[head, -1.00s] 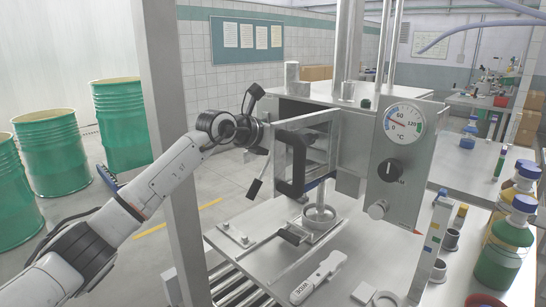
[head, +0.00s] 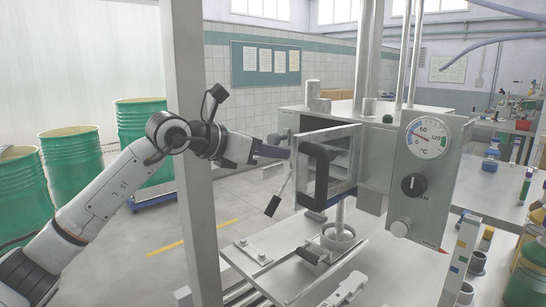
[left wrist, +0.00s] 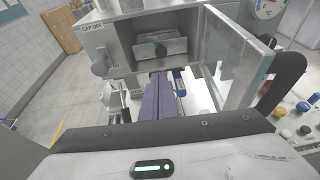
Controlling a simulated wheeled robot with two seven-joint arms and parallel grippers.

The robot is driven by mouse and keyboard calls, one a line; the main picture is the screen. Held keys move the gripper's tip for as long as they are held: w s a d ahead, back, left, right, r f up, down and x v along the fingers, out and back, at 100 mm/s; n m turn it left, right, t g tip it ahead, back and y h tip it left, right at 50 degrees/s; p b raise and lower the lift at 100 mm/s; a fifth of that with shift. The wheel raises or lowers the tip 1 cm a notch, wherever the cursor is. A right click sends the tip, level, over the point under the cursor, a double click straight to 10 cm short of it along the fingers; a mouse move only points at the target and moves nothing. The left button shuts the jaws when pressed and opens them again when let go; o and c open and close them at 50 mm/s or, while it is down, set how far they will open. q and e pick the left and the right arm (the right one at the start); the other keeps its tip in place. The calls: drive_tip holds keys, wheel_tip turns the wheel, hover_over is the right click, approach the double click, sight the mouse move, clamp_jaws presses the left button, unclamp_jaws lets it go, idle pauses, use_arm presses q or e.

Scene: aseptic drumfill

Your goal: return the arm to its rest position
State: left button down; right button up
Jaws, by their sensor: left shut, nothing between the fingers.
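My left arm (head: 92,207) reaches in from the left in the head view, in front of a steel post. Its gripper (head: 284,153) points right, towards the machine's framed glass door (head: 340,160). The dark purple fingers are together with nothing between them; they also show side by side in the left wrist view (left wrist: 162,97). The door stands open, with its black handle (head: 316,175) close to the right of the fingertips. From the head view I cannot tell the exact gap. My right gripper is not in view.
The steel post (head: 190,215) stands close to my left arm. A temperature dial (head: 429,138) and knob panel are on the machine's right. A steel table (head: 290,275) with a cup-like fitting (head: 338,237) lies below. Green drums (head: 75,165) stand at left. Open floor lies behind the arm.

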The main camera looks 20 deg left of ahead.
use_arm(q)
drive_tip(key=s+d+f+n+t+h+b, duration=0.1)
drive_tip(key=s+d+n+t+h+b, duration=0.2)
drive_tip(key=s+n+h, duration=0.5)
drive_tip(key=s+f+n+y+p, duration=0.1)
drive_tip(key=s+f+n+y, duration=0.25)
drive_tip(key=f+n, duration=0.65)
drive_tip(key=s+f+n+y+p, duration=0.15)
drive_tip(key=f+n+y, duration=0.35)
drive_tip(key=f, duration=0.9)
drive_tip(key=s+f+n+y, duration=0.3)
drive_tip(key=f+n, duration=0.6)
drive_tip(key=f, duration=0.3)
drive_tip(key=s+d+f+n+g, duration=0.2)
drive_tip(key=s+f+n+g, duration=0.1)
drive_tip(key=s+f, duration=0.6)
drive_tip(key=s+d+f+n+g, duration=0.2)
drive_tip(key=s+f+n+g, duration=0.2)
drive_tip(key=s+f, duration=0.6)
drive_tip(key=shift+s+d+n+y, duration=0.3)
drive_tip(key=shift+s+d+y, duration=0.05)
drive_tip(key=shift+s, duration=0.85)
drive_tip(key=shift+w, duration=0.15)
